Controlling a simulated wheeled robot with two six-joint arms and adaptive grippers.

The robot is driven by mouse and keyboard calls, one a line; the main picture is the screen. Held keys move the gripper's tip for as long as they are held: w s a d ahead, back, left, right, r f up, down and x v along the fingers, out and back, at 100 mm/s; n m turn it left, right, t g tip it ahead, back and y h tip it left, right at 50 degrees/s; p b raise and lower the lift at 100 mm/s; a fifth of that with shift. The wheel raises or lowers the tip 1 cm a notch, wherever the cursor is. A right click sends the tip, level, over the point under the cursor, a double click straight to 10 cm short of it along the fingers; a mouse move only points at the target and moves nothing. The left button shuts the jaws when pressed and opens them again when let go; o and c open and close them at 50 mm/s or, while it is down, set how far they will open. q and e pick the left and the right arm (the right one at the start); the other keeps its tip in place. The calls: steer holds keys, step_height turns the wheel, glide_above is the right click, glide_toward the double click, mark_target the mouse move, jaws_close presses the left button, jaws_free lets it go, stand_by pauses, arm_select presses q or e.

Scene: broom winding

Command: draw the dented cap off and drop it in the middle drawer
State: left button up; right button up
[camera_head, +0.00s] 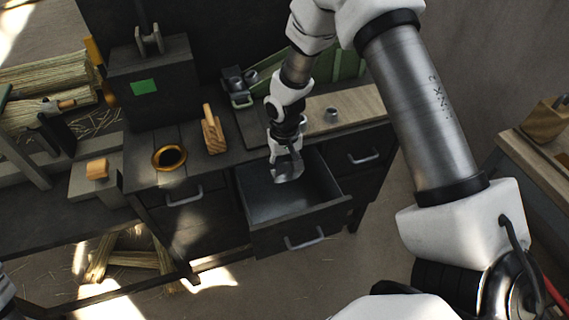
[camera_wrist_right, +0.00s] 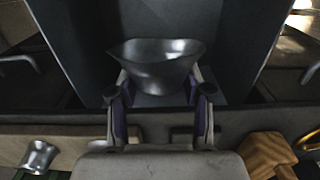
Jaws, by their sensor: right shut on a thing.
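My right gripper (camera_head: 287,163) is shut on the dented cap (camera_head: 289,173), a grey metal, funnel-like piece with an uneven, flared rim. In the right wrist view the cap (camera_wrist_right: 157,64) sits between the two fingers of the gripper (camera_wrist_right: 160,97). The middle drawer (camera_head: 275,240) is pulled out from the bench, and the cap hangs over its opening. The part of the drawer floor that shows looks bare. I cannot tell exactly how high the cap is above the floor. My left gripper is out of view.
A small metal cup-like piece (camera_head: 331,115) stands on the wooden board (camera_head: 352,104) at right. A brass ring (camera_head: 169,157) and a wooden block (camera_head: 213,130) are on the bench at left. Shut drawers flank the open one. Straw bundles (camera_head: 50,78) lie at far left.

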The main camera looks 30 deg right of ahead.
mark_target(284, 204)
step_height(284, 204, down, 14)
steer(key=b, duration=1.1)
steer(key=shift+a+r+b, duration=0.1)
steer(key=shift+r+b, duration=0.05)
steer(key=shift+b, duration=0.25)
steer(key=shift+r, duration=0.1)
steer(key=o, duration=1.5)
steer(key=shift+c, duration=0.2)
step_height(284, 204, up, 6)
steer(key=p, duration=0.6)
